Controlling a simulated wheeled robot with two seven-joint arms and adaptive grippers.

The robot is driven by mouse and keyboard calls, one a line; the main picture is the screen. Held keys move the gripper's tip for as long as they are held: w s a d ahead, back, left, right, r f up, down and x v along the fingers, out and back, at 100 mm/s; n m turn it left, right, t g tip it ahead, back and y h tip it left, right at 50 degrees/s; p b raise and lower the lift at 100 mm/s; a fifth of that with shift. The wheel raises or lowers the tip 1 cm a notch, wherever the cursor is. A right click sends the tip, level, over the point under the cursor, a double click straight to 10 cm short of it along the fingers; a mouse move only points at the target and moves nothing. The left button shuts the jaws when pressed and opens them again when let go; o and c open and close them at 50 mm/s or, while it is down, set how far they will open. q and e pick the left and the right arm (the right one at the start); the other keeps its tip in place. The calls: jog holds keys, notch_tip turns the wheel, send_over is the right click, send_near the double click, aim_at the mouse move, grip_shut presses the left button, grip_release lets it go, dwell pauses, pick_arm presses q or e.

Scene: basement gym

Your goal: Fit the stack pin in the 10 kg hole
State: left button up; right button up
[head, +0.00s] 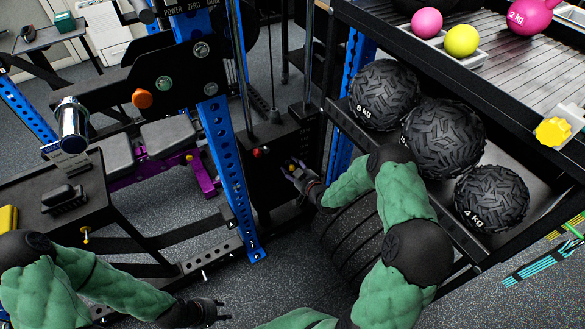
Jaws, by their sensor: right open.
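The dark weight stack (262,190) stands in the machine frame at the middle of the head view. A red knob (257,152) shows on its upper front. A small yellow piece (293,168), perhaps the stack pin's head, shows at the stack's right side, at my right fingertips. My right gripper (294,172) is open beside it; I cannot tell whether they touch. The hole numbers, including 10 kg, are too small to read, and any pin shaft is hidden. My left gripper (222,310) is low in the view over the floor, apart from the stack, seemingly open and empty.
A rack on the right holds several black textured balls (443,138) close to my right arm. A blue upright (228,165) stands left of the stack. A grey padded bench (168,136) and a black table (75,215) are further left. Floor before the stack is clear.

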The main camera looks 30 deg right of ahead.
jog(key=v, duration=1.2)
jog(key=s+a+f+m+g+y+p, duration=0.1)
jog(key=s+a+f+g+p, duration=0.15)
jog(key=a, duration=0.35)
jog(key=s+a+f+m+g+y+p, duration=0.1)
jog(key=s+a+f+g, duration=0.1)
jog(key=a+f+g, duration=0.3)
jog(key=s+a+g+p, duration=0.2)
jog(key=s+a+g, duration=0.1)
jog(key=s+a, duration=0.3)
jog(key=s+a+g+p, duration=0.1)
jog(key=s+a+g, duration=0.3)
jog(key=s, duration=0.7)
jog(key=shift+a+f+m+y+p, duration=0.4)
jog(key=shift+a+f, duration=0.05)
jog(key=shift+a, duration=0.6)
jog(key=shift+w, duration=0.1)
